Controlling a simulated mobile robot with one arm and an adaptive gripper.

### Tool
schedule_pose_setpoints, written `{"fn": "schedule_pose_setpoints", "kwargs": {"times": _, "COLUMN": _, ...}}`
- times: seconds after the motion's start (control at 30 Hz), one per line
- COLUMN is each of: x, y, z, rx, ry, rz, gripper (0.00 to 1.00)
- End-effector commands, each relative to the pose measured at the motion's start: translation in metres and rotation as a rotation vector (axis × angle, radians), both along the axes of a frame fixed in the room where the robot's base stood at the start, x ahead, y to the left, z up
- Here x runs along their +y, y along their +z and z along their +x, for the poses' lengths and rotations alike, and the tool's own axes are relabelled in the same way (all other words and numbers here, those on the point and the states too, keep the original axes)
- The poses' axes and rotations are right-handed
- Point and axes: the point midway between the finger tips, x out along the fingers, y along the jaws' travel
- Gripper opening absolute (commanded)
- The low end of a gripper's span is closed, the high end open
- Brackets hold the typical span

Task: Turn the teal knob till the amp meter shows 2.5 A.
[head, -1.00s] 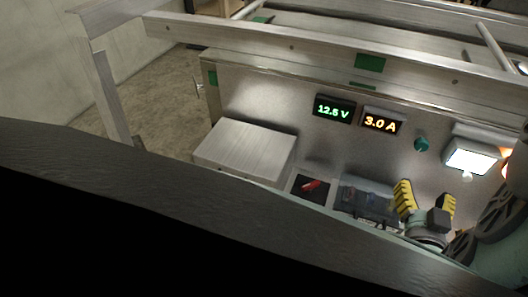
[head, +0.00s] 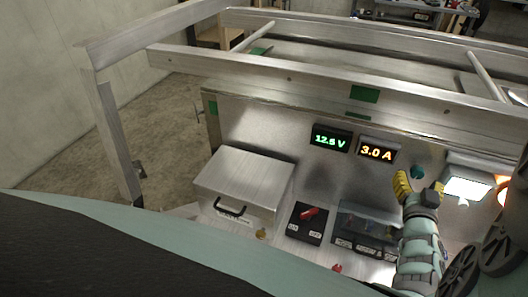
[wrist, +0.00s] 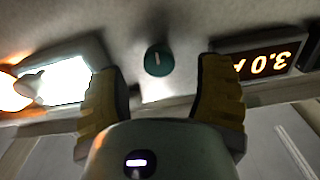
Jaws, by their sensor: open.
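The teal knob (head: 417,172) sits on the upright metal panel, right of the amp meter. The amp meter (head: 376,151) reads 3.0 A in orange digits. In the wrist view the knob (wrist: 159,61) lies ahead, between my two yellow fingers and beyond their tips, with a pale mark on its face. The amp meter (wrist: 262,62) shows there upside down at the right. My gripper (head: 420,185) is open and empty, just below the knob in the head view. It also shows open in the wrist view (wrist: 162,75), apart from the knob.
A green voltmeter (head: 331,138) reads 12.5 V. A lit white lamp (head: 467,187) stands right of the knob, close to my fingers. A metal box (head: 243,180), a red rotary switch (head: 309,214) and a clear-covered fuse box (head: 365,228) sit lower left.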

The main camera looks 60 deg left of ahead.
Motion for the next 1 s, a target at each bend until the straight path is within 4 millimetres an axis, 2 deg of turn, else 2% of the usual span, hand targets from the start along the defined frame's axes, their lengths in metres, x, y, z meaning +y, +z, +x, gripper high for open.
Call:
{"fn": "schedule_pose_setpoints", "kwargs": {"times": 0.1, "x": 0.007, "y": 0.0, "z": 0.014, "rx": 0.001, "ry": -0.003, "rz": 0.001, "gripper": 0.66}}
{"fn": "schedule_pose_setpoints", "kwargs": {"times": 0.3, "x": 0.016, "y": 0.001, "z": 0.027, "rx": -0.001, "ry": -0.003, "rz": 0.001, "gripper": 0.66}}
{"fn": "schedule_pose_setpoints", "kwargs": {"times": 0.73, "x": 0.019, "y": 0.0, "z": 0.03, "rx": 0.0, "ry": -0.002, "rz": 0.0, "gripper": 0.68}}
{"fn": "schedule_pose_setpoints", "kwargs": {"times": 1.0, "x": 0.019, "y": 0.0, "z": 0.03, "rx": -0.001, "ry": -0.002, "rz": 0.0, "gripper": 0.4}}
